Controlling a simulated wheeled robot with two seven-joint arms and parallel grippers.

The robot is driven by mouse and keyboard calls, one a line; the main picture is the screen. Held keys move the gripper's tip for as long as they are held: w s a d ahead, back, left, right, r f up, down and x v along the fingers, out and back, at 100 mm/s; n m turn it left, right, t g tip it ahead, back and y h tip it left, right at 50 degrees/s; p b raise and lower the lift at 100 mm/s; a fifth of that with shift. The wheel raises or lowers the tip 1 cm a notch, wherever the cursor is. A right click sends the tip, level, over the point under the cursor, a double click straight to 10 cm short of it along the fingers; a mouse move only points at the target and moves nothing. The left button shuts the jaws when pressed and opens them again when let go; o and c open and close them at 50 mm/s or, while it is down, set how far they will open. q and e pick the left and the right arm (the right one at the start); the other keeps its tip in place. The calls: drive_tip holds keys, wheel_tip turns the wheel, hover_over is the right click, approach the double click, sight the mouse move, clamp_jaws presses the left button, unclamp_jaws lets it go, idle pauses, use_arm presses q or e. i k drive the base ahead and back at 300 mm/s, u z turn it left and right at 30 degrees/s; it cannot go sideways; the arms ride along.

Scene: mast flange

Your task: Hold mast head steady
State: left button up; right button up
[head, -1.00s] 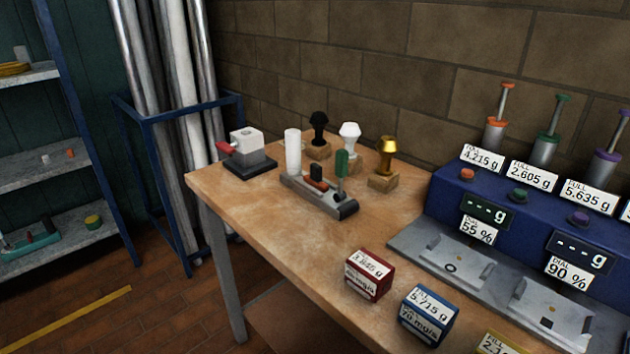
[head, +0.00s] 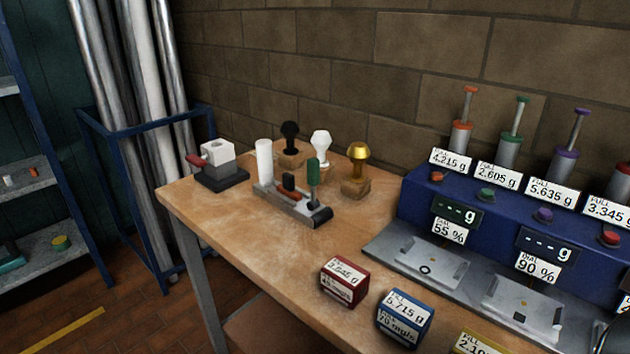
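I do not see a mast head that I can identify in this view. Neither of my grippers is in view. On the wooden workbench (head: 215,215) stands a grey block clamp with a red handle (head: 216,160).
Black (head: 289,140), white (head: 321,143) and brass (head: 358,158) knobs stand on wooden blocks. A blue dispenser (head: 480,205) with scale plates is at right. Red (head: 344,281) and blue (head: 404,317) boxes sit near the front edge. A blue rack (head: 150,130) holds metal pipes; shelves (head: 40,250) are at left.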

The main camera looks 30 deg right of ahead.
sight(313, 163)
drive_tip(key=u, duration=1)
drive_tip(key=i, duration=2.1)
drive_tip(key=z, duration=3.4)
